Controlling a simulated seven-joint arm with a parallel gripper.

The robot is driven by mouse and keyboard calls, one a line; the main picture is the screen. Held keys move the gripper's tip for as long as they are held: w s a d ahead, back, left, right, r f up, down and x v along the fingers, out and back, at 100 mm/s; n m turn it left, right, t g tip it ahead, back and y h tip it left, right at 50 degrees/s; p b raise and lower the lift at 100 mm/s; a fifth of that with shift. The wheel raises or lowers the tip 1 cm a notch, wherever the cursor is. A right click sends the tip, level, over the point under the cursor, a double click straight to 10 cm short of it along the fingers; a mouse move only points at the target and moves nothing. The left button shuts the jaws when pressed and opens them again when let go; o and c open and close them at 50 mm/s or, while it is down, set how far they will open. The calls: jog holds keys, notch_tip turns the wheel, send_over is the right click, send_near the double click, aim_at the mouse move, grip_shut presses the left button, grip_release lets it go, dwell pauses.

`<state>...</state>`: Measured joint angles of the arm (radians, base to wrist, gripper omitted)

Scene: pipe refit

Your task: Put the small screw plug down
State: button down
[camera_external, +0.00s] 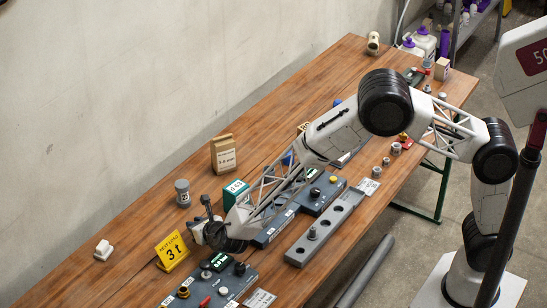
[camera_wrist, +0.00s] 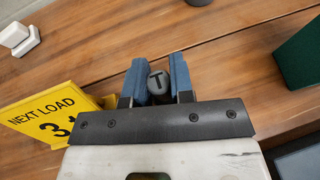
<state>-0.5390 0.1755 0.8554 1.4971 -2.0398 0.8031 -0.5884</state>
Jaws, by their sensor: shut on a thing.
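My gripper (camera_wrist: 160,72) is shut on a small dark grey round plug, the small screw plug (camera_wrist: 158,83), held between its two blue fingers in the wrist view. A T-shaped mark shows on the plug's face. In the external view my gripper (camera_external: 208,232) is low over the wooden table (camera_external: 140,215), between the yellow sign and the teal block. The plug cannot be made out there. Whether it touches the table is unclear.
A yellow "NEXT LOAD" sign (camera_external: 172,251) stands close left of my gripper; a teal block (camera_external: 235,192) is to the right. A grey cylinder (camera_external: 183,193) stands behind. Grey fixture panels (camera_external: 222,277) and a holed rail (camera_external: 327,228) lie in front. Bare wood lies towards the wall.

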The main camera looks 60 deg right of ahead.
jog(key=shift+f, duration=0.35)
jog(key=shift+f, duration=0.15)
jog(key=c, duration=1)
grip_release()
jog(key=shift+s+r, duration=0.1)
jog(key=shift+r, duration=0.1)
jog(key=shift+s+a+r, duration=0.2)
jog(key=shift+s+r, duration=0.05)
jog(key=shift+s, duration=0.25)
jog(key=v, duration=1)
jog(key=shift+s+r, duration=0.1)
jog(key=shift+s, duration=0.2)
